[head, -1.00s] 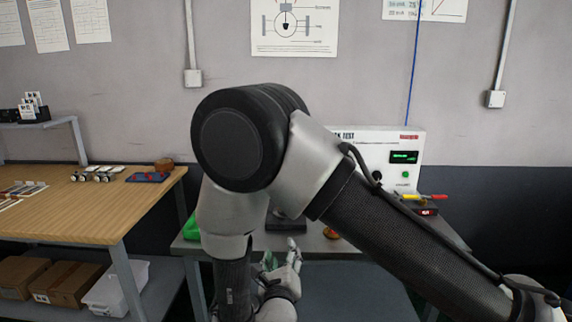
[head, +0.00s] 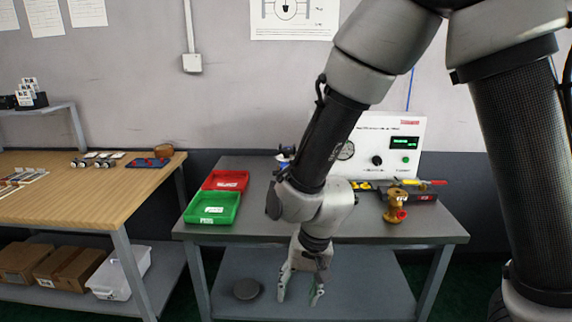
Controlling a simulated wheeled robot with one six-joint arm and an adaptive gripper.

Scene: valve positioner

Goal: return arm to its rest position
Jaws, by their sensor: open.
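My gripper (head: 300,296) hangs pointing down in front of the grey bench (head: 425,230), below the level of its top. Its two fingers are apart with nothing between them. My arm reaches down from the upper right and hides the middle of the bench. A brass valve (head: 396,205) with a red part stands on the right of the bench top, apart from my gripper. The white test panel (head: 408,130) with a gauge, a knob and a green display stands behind it. A dark blue and grey object shows partly behind my arm.
A green tray (head: 212,208) and a red tray (head: 226,180) are on the bench's left. A dark round object (head: 247,290) lies on the lower shelf (head: 370,285), left of my gripper. A wooden table (head: 100,192) stands at the left. Screwdrivers lie at the bench's back right.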

